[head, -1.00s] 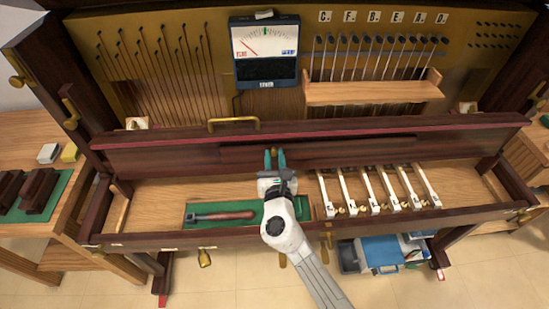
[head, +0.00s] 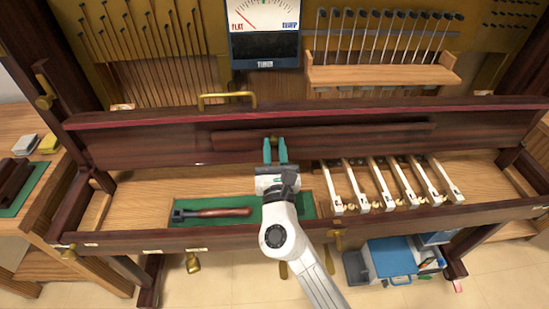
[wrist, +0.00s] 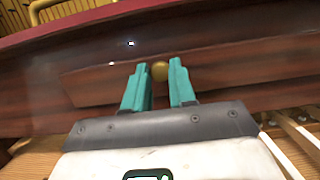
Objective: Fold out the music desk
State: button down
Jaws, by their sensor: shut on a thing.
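The music desk (head: 350,136) is a long, narrow dark-wood panel on the inner face of the raised dark fallboard (head: 480,128). In the head view it seems to stand slightly out from that board; how far is hard to tell. It also shows in the wrist view (wrist: 240,75). A small brass knob (wrist: 160,70) sits on the desk. My gripper (head: 275,145) has its teal fingers on either side of the knob and is shut on it. In the wrist view the fingertips (wrist: 158,78) flank the knob. The fingers hide part of the desk's lower edge.
A green tray (head: 265,205) with a wooden-handled tool (head: 222,212) lies below my gripper. Several white keys (head: 385,185) stand to its right. A tuner (head: 265,35) and a hammer shelf (head: 380,75) are behind.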

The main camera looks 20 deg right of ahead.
jog(key=shift+s+a+f+t+h+b, duration=0.15)
jog(key=shift+f+t+b, duration=0.3)
jog(key=shift+b, duration=1.55)
jog(key=shift+s+f+t+h+b, duration=0.15)
jog(key=shift+f+t+b, duration=0.25)
jog(key=shift+b, duration=1.55)
jog(key=shift+r+b, duration=0.25)
jog(key=shift+b, duration=0.35)
jog(key=c, duration=1)
grip_release()
jog(key=shift+o, duration=0.2)
jog(key=shift+s, duration=0.1)
jog(key=v, duration=1)
jog(key=shift+s+f, duration=0.2)
jog(key=shift+s, duration=0.05)
jog(key=shift+a, duration=0.1)
